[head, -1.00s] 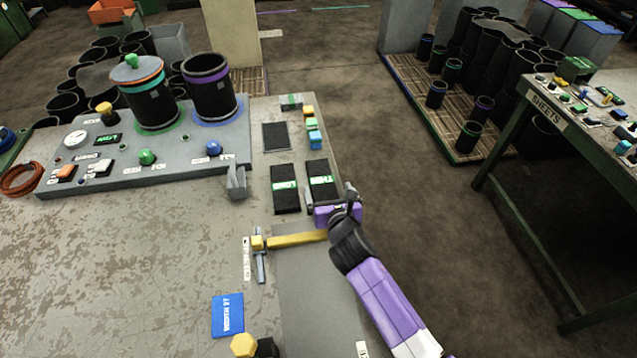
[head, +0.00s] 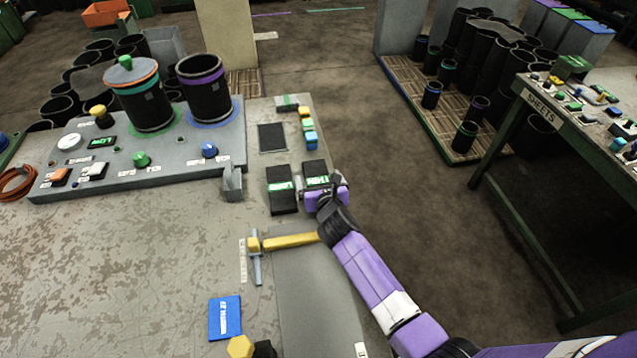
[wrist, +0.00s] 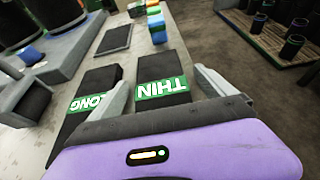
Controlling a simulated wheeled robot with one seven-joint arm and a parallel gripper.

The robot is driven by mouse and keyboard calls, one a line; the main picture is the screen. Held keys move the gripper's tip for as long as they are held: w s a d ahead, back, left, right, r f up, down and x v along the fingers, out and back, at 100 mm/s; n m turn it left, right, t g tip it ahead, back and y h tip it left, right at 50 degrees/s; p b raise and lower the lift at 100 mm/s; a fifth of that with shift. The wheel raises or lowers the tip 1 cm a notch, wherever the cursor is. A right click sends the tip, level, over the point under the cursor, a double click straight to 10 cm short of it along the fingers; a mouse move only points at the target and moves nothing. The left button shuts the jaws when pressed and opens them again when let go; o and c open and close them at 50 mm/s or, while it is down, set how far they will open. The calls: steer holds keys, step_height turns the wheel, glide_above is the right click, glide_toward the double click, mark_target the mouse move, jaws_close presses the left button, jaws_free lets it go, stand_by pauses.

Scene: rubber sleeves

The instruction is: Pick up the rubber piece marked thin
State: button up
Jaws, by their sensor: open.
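The black rubber piece marked THIN (head: 315,173) lies on the bench near its right edge, with a green label band; it also shows in the wrist view (wrist: 163,68). The black piece marked LONG (head: 282,202) lies just to its left, and its green label shows in the wrist view (wrist: 92,102). My gripper (wrist: 163,88) is open, with one finger on each side of the thin piece. The left finger is in the gap between the two pieces. In the head view my gripper (head: 326,194) covers the near end of the thin piece. I cannot tell whether the fingers touch it.
A dark flat pad (head: 272,138) and several coloured blocks (head: 309,127) lie beyond the pieces. A yellow-handled hammer (head: 285,242) lies on the near side. A grey console (head: 120,165) with two black cylinders stands to the left. The bench ends just right of my gripper.

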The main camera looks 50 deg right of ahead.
steer(key=c, duration=1.6)
steer(key=shift+c, duration=0.8)
steer(key=shift+r, duration=0.15)
